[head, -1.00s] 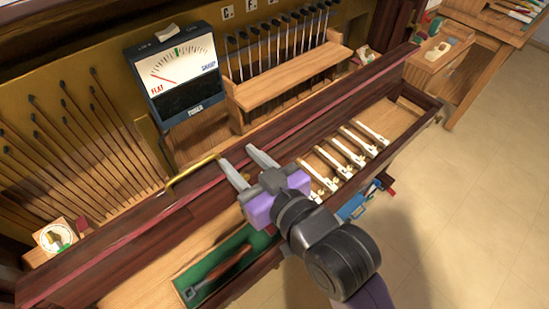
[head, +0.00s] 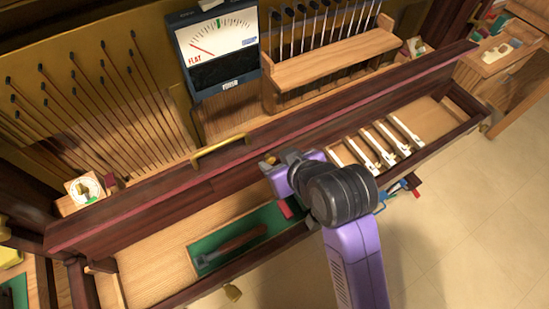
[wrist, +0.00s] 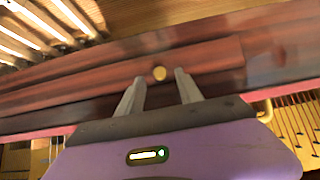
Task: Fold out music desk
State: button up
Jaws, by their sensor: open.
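The music desk looks to be the long dark red-brown wooden board (head: 345,109) with a red-edged top, folded up along the instrument's front. A small round brass knob (wrist: 159,73) sits on its face in the wrist view. My gripper (wrist: 160,79) is open there, with the knob centred between its fingertips or just beyond them; whether it touches cannot be told. In the head view my gripper (head: 270,166) is low against the board's front, its fingers mostly hidden by its purple body. A brass handle (head: 219,146) stands behind the board's top edge, left of my gripper.
A shallow tray in front holds a tool (head: 232,245) on green lining and white key pieces (head: 385,145). A tuner (head: 218,50) and a wooden rack (head: 335,55) stand behind. Blue and red tools (head: 398,190) hang at the tray's front. Floor at right is clear.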

jog(key=shift+x, duration=1.05)
grip_shut()
jog(key=shift+f, duration=0.1)
